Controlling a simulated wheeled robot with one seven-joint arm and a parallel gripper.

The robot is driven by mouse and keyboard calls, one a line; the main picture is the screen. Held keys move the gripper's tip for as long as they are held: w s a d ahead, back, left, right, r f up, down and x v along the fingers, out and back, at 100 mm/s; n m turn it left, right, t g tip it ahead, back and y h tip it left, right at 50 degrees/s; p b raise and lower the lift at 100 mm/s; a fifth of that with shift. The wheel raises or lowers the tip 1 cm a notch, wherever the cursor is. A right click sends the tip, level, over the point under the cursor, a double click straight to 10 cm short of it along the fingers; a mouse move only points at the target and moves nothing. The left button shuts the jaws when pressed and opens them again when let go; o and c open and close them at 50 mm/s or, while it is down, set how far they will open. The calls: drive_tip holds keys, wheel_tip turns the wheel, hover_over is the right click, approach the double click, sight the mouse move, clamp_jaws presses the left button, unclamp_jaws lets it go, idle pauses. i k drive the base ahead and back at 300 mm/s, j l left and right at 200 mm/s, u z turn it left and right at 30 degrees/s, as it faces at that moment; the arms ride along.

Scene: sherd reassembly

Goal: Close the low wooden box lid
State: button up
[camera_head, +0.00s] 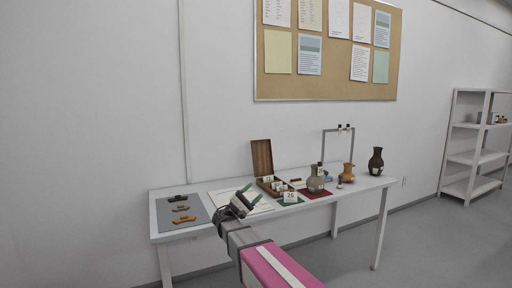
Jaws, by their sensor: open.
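The low wooden box (267,191) stands near the middle of the white table, toward its back. Its brown lid (262,157) is raised, standing nearly upright at the back of the box. Small pale things lie inside the box, too small to tell apart.
A grey mat (194,221) with several dark and orange sherds lies at the left. A numbered card (290,197) stands in front of the box. A grey-brown jug (315,180), an orange jug (348,172) and a dark vase (376,162) stand to the right, near a metal frame (324,145).

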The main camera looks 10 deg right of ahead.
sight(262, 159)
drive_tip(key=i, duration=1.85)
